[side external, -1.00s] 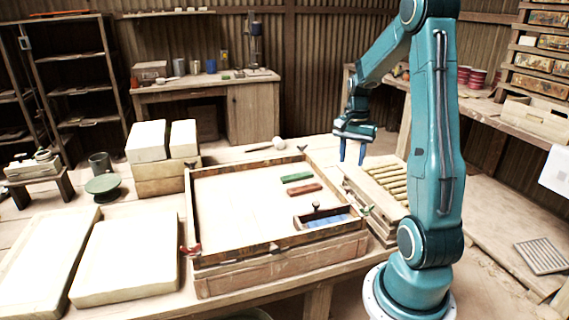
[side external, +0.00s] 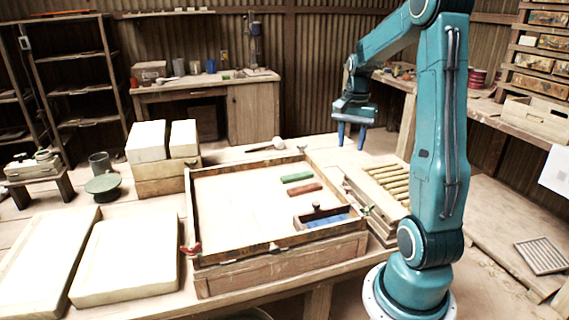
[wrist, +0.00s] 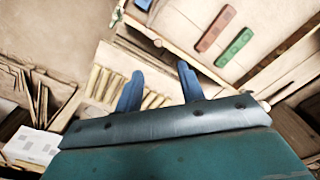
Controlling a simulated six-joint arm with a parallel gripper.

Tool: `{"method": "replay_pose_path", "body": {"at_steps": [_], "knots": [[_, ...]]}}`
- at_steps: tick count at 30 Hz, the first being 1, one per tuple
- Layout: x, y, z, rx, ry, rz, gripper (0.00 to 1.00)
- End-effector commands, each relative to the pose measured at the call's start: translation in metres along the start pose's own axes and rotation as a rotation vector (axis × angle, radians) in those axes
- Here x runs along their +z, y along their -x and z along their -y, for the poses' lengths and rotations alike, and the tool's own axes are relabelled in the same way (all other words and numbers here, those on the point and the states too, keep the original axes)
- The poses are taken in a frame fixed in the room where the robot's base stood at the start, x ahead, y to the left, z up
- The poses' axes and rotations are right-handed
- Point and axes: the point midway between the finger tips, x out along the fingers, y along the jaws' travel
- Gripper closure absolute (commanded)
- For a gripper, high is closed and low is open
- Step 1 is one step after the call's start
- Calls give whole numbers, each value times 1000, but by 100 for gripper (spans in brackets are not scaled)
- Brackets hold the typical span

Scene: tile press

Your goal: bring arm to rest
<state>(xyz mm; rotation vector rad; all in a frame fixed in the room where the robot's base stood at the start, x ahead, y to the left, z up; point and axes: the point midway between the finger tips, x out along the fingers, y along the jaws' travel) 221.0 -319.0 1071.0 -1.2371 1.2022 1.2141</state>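My gripper (side external: 351,137) hangs in the air behind and above the slatted rack at the right of the wooden frame, its blue fingers pointing down. In the wrist view my gripper (wrist: 158,80) shows its two fingers apart with nothing between them. It touches nothing that I can see. The wooden frame (side external: 190,215) lies on the table with a green bar (side external: 297,177) and a red-brown bar (side external: 304,190) inside it. A small compartment with a blue piece (side external: 327,221) sits in its front right corner.
The slatted rack (side external: 388,180) stands right of the frame. Pale blocks (side external: 147,142) are stacked at the left, with pale slabs (side external: 125,262) in front of them. A mallet (side external: 268,145) lies behind the frame. A side bench (side external: 500,115) runs along the right.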

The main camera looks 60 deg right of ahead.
Motion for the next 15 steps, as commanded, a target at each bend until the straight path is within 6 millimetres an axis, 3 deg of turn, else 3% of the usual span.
{"method": "replay_pose_path", "body": {"at_steps": [5,15], "knots": [[30,17,15,-24,123,-32,61],[126,56,38,-103,511,-127,61]]}}
